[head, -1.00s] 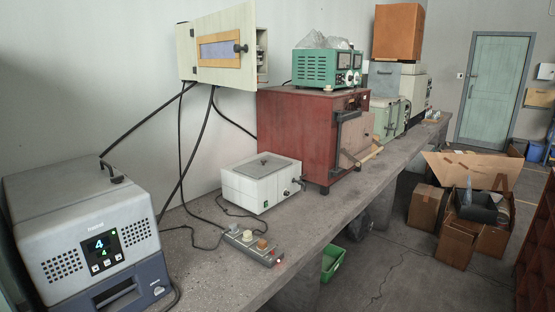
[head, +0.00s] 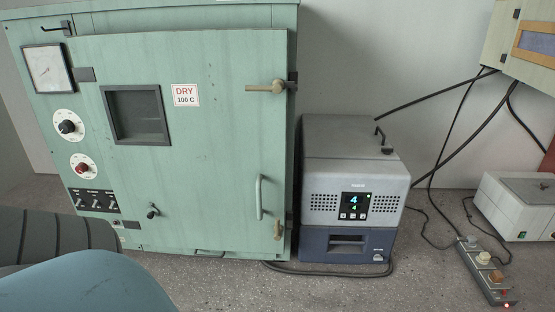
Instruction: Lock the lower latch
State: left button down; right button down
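A large pale green drying oven (head: 205,150) fills the left half of the head view, its door closed against the body as far as I can see. The lower latch (head: 277,230) is a small tan lever at the door's lower right edge, and it hangs roughly vertical. The upper latch (head: 266,87) is a tan lever near the top right edge, and it lies horizontal across the edge. A pale vertical door handle (head: 259,197) sits just above and left of the lower latch. Neither gripper shows; parts of my own body cover the lower left corner.
A grey and blue box device (head: 349,205) with a lit display stands close to the oven's right side, near the lower latch. A power strip (head: 487,270), a white box (head: 520,205) and black cables lie farther right on the concrete bench (head: 425,285).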

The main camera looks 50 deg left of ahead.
aim_at(278, 228)
jog(key=u, duration=1.65)
